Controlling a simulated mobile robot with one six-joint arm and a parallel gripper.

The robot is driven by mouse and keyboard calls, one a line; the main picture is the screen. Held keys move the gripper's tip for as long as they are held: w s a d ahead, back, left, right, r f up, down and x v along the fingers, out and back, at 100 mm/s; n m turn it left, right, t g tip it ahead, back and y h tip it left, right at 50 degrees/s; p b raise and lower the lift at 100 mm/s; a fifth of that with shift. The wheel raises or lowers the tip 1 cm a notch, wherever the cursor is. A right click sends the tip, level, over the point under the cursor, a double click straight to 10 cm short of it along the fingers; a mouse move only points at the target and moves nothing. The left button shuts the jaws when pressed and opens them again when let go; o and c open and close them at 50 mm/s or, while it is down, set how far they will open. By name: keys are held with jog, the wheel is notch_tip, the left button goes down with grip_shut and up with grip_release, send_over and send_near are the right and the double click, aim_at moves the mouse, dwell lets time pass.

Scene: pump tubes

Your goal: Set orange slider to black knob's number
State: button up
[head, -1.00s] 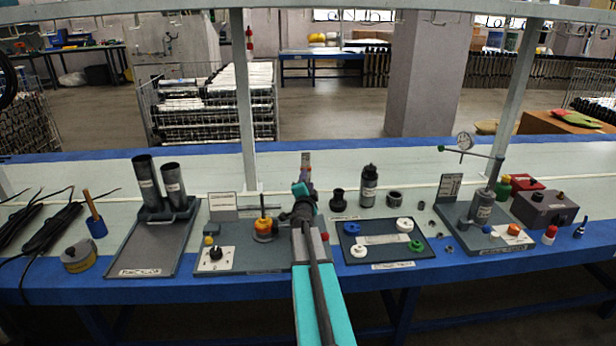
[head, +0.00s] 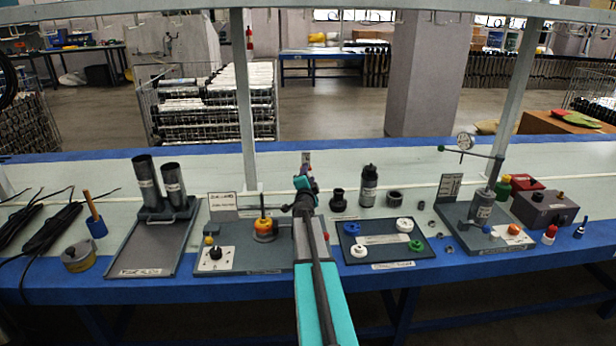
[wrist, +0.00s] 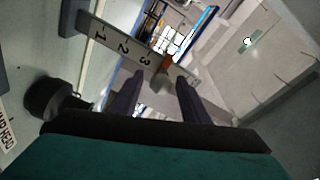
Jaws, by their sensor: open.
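The orange slider (wrist: 165,68) sits on a pale numbered scale (wrist: 122,47) in the wrist view, close to the 3. The numbers 1, 2 and 3 can be read. My gripper (wrist: 160,80) is open, with its dark fingertips on either side of the slider; I cannot tell whether they touch it. In the head view my gripper (head: 303,182) is at the back of the bench and hides most of the scale. The black knob (head: 215,253) is on a white dial plate (head: 214,266) at the left; its number is too small to read.
A grey board with an orange-yellow round part (head: 265,228) lies left of my arm. A dark tray (head: 352,250) with white and green knobs lies right of it. A black bottle (head: 369,186) and a black fitting (head: 338,200) stand behind.

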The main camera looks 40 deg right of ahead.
grip_shut()
notch_tip(320, 180, down, 4)
jog(key=b, duration=0.3)
dwell(0.3)
grip_release()
jog(key=shift+a, duration=0.1)
jog(key=v, duration=1.3)
jog(key=shift+s+a, duration=0.2)
jog(key=shift+s, duration=0.05)
dwell(0.6)
jog(key=shift+r, duration=0.1)
dwell(0.5)
